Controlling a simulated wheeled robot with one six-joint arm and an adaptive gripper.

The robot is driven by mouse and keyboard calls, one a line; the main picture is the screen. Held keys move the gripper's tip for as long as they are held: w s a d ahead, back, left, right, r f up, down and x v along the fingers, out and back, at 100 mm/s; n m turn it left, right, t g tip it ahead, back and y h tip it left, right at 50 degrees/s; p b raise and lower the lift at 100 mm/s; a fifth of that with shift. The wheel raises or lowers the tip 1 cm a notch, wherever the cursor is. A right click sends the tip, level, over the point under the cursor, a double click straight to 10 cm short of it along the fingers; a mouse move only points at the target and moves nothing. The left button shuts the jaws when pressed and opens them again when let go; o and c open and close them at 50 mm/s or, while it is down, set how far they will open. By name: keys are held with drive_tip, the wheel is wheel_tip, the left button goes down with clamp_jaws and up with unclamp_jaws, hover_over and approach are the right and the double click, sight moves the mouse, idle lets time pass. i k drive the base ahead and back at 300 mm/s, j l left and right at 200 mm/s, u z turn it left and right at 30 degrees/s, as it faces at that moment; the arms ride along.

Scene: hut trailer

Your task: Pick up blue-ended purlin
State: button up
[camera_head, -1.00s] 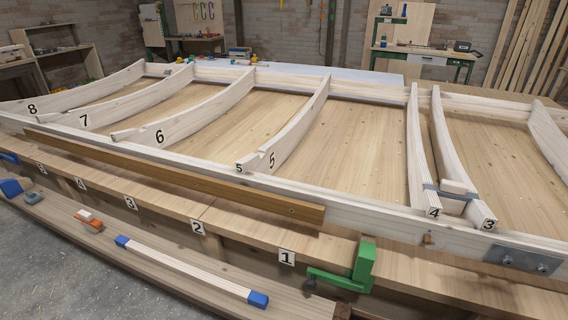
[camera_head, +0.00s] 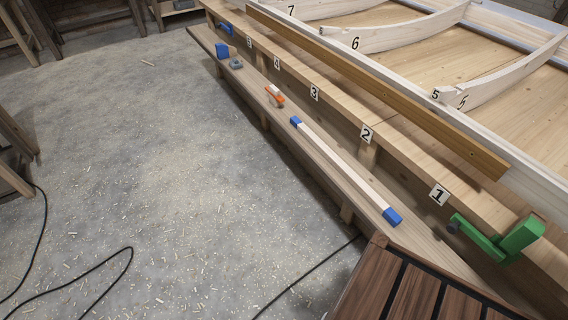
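The blue-ended purlin (camera_head: 343,168) is a long pale wooden bar with a blue block on each end. It lies lengthwise on the low wooden shelf (camera_head: 322,180) along the front of the workbench. Its near blue end (camera_head: 392,216) is at the lower right and its far blue end (camera_head: 295,121) is toward the upper left. Nothing covers it. My gripper is not in view.
An orange-and-white tool (camera_head: 274,95) and a blue item (camera_head: 222,50) lie farther along the shelf. A green clamp (camera_head: 505,240) sits at the bench's near end. A dark slatted wooden surface (camera_head: 405,290) fills the bottom right. Cables (camera_head: 125,262) cross the otherwise open concrete floor.

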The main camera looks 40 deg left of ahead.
sight(393, 218)
drive_tip(key=l+u, duration=0.15)
drive_tip(key=u, duration=0.25)
drive_tip(key=l+u, duration=0.15)
drive_tip(key=u, duration=0.25)
drive_tip(key=k+l+u, duration=0.1)
drive_tip(key=u, duration=0.3)
drive_tip(key=i+j, duration=0.7)
drive_tip(key=j, duration=0.2)
drive_tip(key=i+j+z, duration=0.1)
drive_tip(key=i+j, duration=0.55)
drive_tip(key=j, duration=0.3)
drive_tip(key=i+j, duration=0.35)
drive_tip(key=i+j+z, duration=0.1)
drive_tip(key=i+j, duration=0.2)
drive_tip(key=j, duration=0.3)
drive_tip(key=i+j+z, duration=0.1)
drive_tip(key=z, duration=1.7)
